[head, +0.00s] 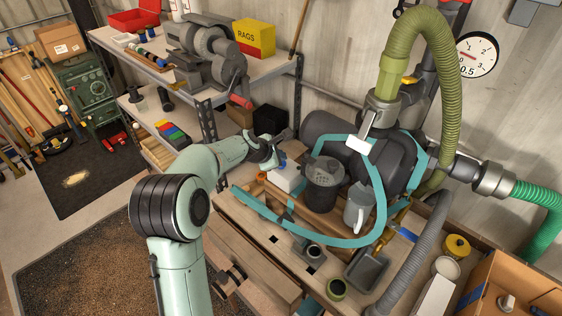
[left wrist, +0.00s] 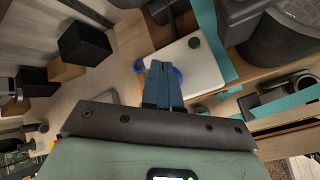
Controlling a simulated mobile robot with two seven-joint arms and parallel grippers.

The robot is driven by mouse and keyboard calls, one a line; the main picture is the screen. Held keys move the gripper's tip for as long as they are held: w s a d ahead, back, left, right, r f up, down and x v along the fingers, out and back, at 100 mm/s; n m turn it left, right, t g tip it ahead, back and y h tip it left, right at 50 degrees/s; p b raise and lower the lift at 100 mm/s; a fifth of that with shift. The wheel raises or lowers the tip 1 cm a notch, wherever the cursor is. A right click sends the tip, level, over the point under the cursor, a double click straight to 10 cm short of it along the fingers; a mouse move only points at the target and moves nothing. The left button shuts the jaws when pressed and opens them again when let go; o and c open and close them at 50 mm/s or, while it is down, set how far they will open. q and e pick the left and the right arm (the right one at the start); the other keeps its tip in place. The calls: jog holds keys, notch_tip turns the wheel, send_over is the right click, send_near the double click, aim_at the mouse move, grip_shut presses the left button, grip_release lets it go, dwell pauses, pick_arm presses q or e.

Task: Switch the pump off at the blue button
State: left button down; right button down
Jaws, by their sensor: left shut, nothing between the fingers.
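The white switch box (head: 286,179) sits beside the pump's dark motor housing (head: 325,127) in the head view. It also shows in the left wrist view (left wrist: 198,68), with a green button (left wrist: 194,43) on its top. The blue button (head: 283,163) is small in the head view. In the left wrist view the blue button (left wrist: 178,76) shows as a blue edge around my fingertips, which hide most of it. My left gripper (head: 277,159) is shut and empty, its tips over the button. I cannot tell whether they touch it. My right gripper is not in view.
A teal strap (head: 372,205) loops around the pump. A dark lidded canister (head: 323,184) and a grey jug (head: 357,207) stand close to the switch box. A gauge (head: 478,54) hangs on the wall.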

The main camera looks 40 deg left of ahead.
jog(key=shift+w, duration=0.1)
